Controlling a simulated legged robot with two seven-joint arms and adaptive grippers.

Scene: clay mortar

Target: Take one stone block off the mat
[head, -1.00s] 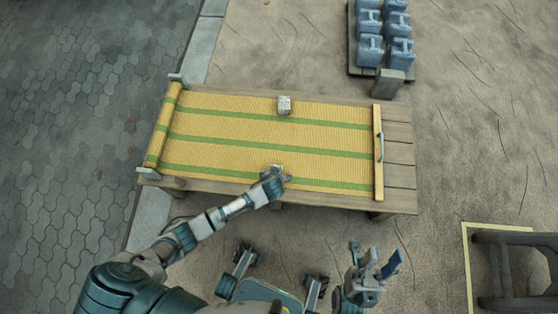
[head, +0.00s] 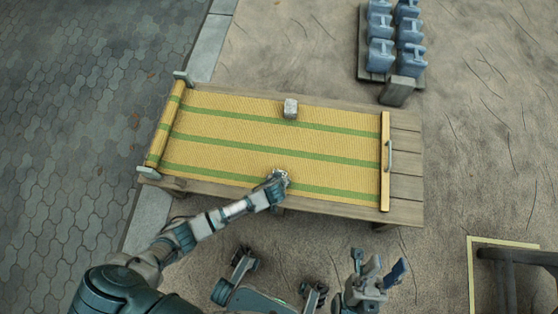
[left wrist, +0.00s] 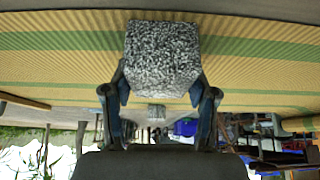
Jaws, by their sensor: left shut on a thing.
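A yellow mat with green stripes (head: 230,135) lies spread on a wooden table. One grey stone block (head: 291,108) sits on the mat near its far edge; it also shows small in the left wrist view (left wrist: 157,112). My left gripper (head: 279,177) is over the mat's near edge, shut on a second speckled grey stone block. That block (left wrist: 162,55) fills the space between the two fingers in the left wrist view. Whether it touches the mat is hard to tell. My right gripper (head: 376,268) is open and empty, off the table at the near side.
The mat has a rolled left end (head: 165,125) between two grey brackets and a wooden bar with a handle (head: 386,160) at right. Bare table planks (head: 407,170) lie right of the bar. Several blue jugs (head: 381,52) stand on a pallet behind. A dark frame (head: 510,262) stands at lower right.

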